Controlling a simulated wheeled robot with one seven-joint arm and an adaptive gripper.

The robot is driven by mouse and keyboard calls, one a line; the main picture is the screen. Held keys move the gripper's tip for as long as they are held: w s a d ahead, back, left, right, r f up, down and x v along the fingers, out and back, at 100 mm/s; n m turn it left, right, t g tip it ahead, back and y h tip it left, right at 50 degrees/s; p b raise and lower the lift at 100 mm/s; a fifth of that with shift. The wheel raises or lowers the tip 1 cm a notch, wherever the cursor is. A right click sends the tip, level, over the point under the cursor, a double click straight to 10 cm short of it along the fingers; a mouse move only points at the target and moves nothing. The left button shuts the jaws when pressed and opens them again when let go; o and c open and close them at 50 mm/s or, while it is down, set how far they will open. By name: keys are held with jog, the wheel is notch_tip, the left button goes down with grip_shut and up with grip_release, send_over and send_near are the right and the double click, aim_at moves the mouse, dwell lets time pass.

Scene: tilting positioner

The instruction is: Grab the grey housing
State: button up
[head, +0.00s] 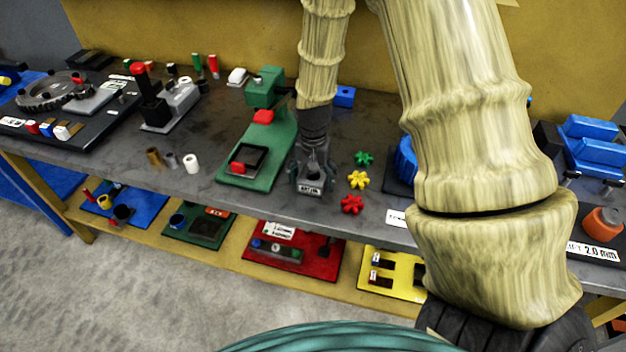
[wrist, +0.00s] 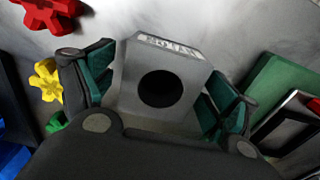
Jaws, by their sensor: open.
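The grey housing (wrist: 135,72) is a grey block with a round black hole and a white label on one edge; it stands on the bench. In the head view its labelled face (head: 312,189) shows below my gripper (head: 312,172), which hides its top. In the wrist view my gripper (wrist: 160,98) is open, with one green-padded finger on each side of the housing. A narrow gap seems to show at the right finger; I cannot tell whether the left finger touches.
A green press fixture (head: 277,150) stands just left of my gripper. Green, yellow (head: 358,180) and red (head: 351,204) star-shaped gears lie to its right. A blue block (head: 344,96) lies behind. The bench edge is in front, above a shelf with coloured trays (head: 335,268).

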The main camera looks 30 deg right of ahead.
jog(key=c, duration=1.9)
jog(key=shift+r, duration=0.1)
